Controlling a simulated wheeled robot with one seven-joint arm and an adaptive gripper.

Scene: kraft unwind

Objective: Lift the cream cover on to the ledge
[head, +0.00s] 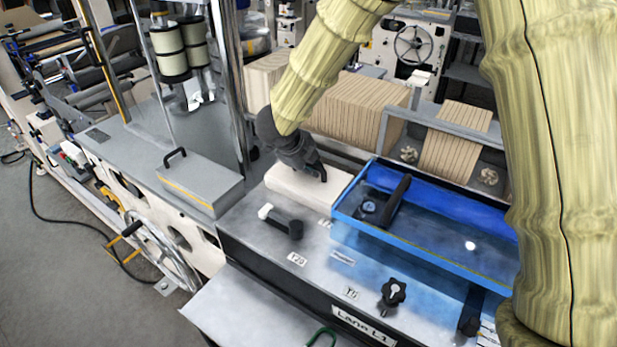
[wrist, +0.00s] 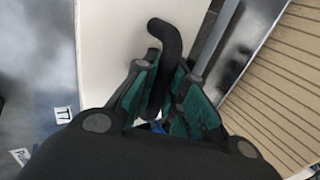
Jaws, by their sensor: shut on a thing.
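The cream cover (head: 300,188) is a pale, flat block on the grey machine top, left of the blue tray. In the wrist view the cover (wrist: 112,55) fills the upper middle, with a curved black handle (wrist: 170,38) on it. My gripper (head: 318,176) reaches down over the cover from behind. Its teal-padded fingers (wrist: 168,78) are shut on the handle. The cover looks level; I cannot tell whether it touches the surface below. A pale grey ledge (head: 245,305) juts out low at the front; I cannot tell whether it is the task's ledge.
The blue tray (head: 432,250) with a clear front stands close right of the cover. A black-and-white lever (head: 282,220) and black knob (head: 392,292) stick up in front. A grey box (head: 200,185) lies left. Ribbed kraft rolls (head: 355,112) stand behind.

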